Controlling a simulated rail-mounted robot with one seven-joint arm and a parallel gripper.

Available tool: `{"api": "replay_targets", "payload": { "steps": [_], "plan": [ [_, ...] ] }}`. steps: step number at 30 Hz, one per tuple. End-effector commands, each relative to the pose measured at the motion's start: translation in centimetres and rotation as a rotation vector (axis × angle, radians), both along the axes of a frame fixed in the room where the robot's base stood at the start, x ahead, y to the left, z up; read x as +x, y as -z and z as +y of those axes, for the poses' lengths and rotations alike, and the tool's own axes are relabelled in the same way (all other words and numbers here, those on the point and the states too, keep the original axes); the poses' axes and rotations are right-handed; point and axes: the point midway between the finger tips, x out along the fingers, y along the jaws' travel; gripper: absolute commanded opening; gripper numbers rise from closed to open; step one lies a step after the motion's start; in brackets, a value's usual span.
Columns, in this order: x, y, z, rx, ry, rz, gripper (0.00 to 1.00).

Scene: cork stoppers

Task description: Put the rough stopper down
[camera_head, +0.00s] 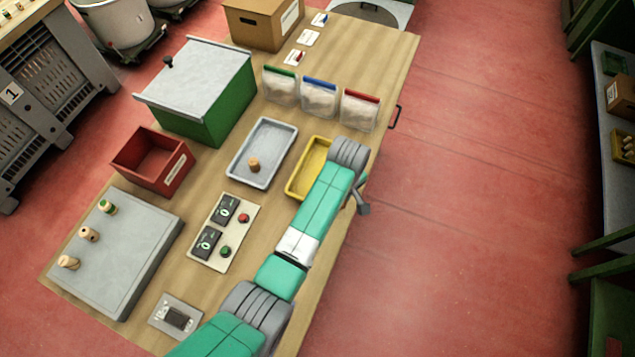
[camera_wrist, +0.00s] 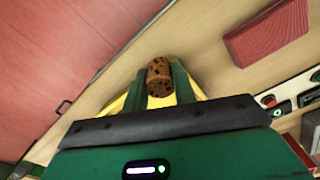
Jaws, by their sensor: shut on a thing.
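My gripper (camera_wrist: 160,86) is shut on a brown stopper with dark pits, the rough stopper (camera_wrist: 159,74), held between its two green fingers in the wrist view. The yellow tray (camera_wrist: 116,104) shows behind the fingers. I cannot tell how high the stopper is or whether it touches anything. In the head view my arm reaches over the yellow tray (camera_head: 307,170) and covers its right part; the held stopper is hidden there. A grey tray (camera_head: 240,178) just left of the yellow one holds one light brown stopper (camera_head: 253,164).
A grey block (camera_head: 120,260) bears three stoppers at the left. A red textured block (camera_wrist: 265,33) shows in the wrist view.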

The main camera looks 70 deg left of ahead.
Motion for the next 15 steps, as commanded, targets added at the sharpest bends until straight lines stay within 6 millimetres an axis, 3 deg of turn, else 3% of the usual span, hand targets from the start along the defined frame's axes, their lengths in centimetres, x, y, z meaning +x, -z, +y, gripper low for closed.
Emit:
{"api": "replay_targets", "payload": {
  "steps": [9,15],
  "plan": [
    [-3.3,0.8,6.6,-0.001,-0.001,0.001,0.02],
    [-4.1,0.9,8.2,-0.001,0.002,0.001,0.02]
  ]
}}
